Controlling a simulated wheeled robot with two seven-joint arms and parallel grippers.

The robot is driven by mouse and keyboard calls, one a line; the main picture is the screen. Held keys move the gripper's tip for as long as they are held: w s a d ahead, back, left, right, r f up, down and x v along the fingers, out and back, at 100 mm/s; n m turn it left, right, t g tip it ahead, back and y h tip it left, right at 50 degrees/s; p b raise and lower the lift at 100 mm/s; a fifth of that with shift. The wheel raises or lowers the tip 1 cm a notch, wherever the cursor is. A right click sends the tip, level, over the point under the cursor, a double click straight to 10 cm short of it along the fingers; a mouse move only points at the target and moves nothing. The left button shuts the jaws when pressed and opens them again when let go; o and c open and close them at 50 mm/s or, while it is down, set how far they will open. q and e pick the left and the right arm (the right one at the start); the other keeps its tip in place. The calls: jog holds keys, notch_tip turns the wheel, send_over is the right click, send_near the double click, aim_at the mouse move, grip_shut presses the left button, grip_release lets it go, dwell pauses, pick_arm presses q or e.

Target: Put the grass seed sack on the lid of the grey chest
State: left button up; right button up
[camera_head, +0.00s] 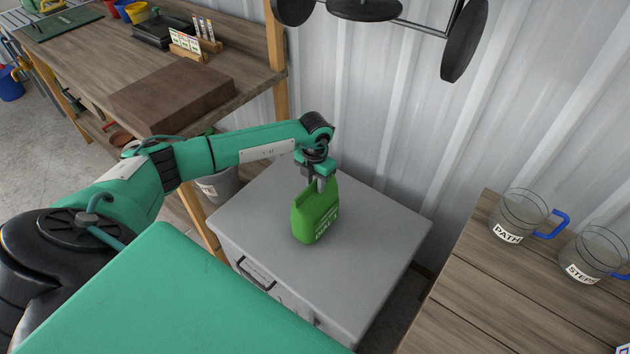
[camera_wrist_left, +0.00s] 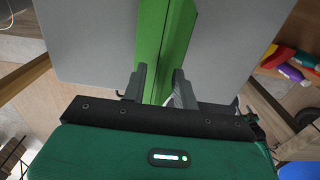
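The green grass seed sack (camera_head: 316,217) is upright over the lid of the grey chest (camera_head: 372,245) in the head view. Its bottom appears to touch the lid, though I cannot be sure of full contact. My left gripper (camera_head: 317,182) is at the top of the sack. In the left wrist view the fingers (camera_wrist_left: 158,88) are on both sides of the green sack (camera_wrist_left: 165,45), closed on its top edge. The grey lid (camera_wrist_left: 235,35) shows below and beside the sack. My right gripper is not in view.
A wooden workbench (camera_head: 110,60) with a brown block (camera_head: 172,97) stands at the left. A wooden table (camera_head: 480,290) with two clear measuring jugs stands at the right. A corrugated wall rises behind the chest, with dark round discs (camera_head: 464,40) overhead. The lid around the sack is clear.

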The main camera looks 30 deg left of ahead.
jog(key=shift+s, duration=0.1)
pick_arm(q)
jog(key=shift+r, duration=0.2)
notch_tip(320, 180, up, 4)
jog(key=shift+f+b, duration=0.1)
jog(key=shift+b, duration=0.35)
notch_tip(320, 180, up, 8)
jog(key=b, duration=0.1)
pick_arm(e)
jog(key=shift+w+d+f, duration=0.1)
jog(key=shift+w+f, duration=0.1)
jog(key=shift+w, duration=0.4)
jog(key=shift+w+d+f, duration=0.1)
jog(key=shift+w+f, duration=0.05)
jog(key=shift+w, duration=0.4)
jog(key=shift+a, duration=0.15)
